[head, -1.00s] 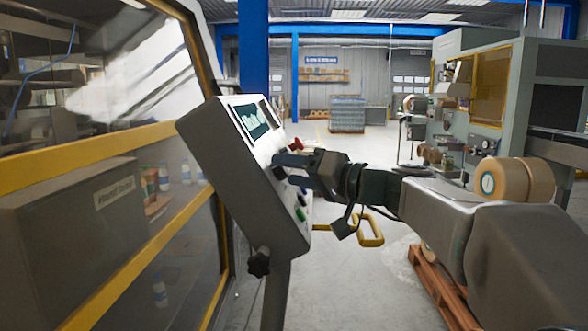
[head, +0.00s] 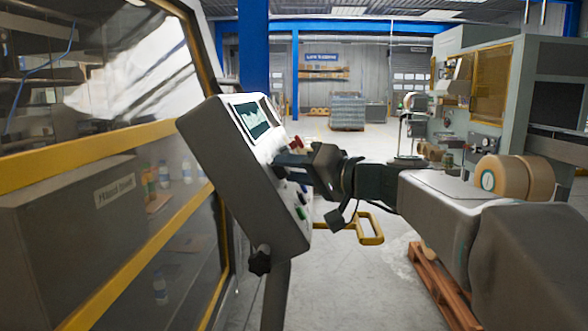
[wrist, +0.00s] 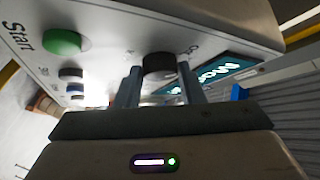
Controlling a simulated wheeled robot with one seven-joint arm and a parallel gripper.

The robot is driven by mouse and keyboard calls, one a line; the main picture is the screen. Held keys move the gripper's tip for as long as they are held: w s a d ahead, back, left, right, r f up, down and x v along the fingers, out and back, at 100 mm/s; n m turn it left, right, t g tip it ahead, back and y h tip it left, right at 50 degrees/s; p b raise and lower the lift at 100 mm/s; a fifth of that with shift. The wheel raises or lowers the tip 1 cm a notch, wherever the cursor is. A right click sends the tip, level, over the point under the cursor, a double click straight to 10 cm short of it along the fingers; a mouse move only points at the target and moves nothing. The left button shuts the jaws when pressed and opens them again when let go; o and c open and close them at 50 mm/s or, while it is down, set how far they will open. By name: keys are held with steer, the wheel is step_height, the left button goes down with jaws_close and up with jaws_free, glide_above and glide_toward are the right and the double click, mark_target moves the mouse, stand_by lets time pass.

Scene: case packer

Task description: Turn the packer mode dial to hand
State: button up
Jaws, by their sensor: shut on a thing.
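The control box (head: 240,180) stands on a post, with its sloping front panel turned to the right. The mode dial is a black round knob (wrist: 158,65) on this panel. In the wrist view, my gripper (wrist: 158,88) has one finger on each side of the knob, shut on it. In the head view, my gripper (head: 284,160) is at the panel and hides the dial. A teal display (head: 253,120) sits above the dial; it also shows in the wrist view (wrist: 222,72). Its text and the dial's pointer position are not clear to read.
A green Start button (wrist: 62,42) and several dark buttons sit beside the dial. A red knob (head: 297,142) is on the panel near my gripper. The yellow-framed glass guard (head: 95,170) fills the left. Open floor lies behind.

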steer(key=m+h+p, duration=0.1)
steer(key=r+m+h+p, duration=0.1)
steer(key=m, duration=0.1)
steer(key=shift+s+a, duration=0.15)
steer(key=m+p, duration=0.1)
steer(key=p, duration=0.1)
steer(key=m+h+p, duration=0.1)
steer(key=p, duration=0.1)
steer(key=shift+a+r+h, duration=0.1)
steer(key=shift+r+h, duration=0.15)
steer(key=shift+h, duration=0.05)
steer(key=m+h+p, duration=0.1)
steer(key=m+p, duration=0.1)
steer(key=p, duration=0.2)
steer(key=shift+m+h+p, duration=0.4)
steer(key=shift+a+g, duration=0.1)
steer(key=shift+g, duration=0.2)
steer(key=shift+f+m+p, duration=0.2)
steer(key=shift+m+p, duration=0.1)
steer(key=shift+p, duration=0.3)
steer(key=o, duration=1)
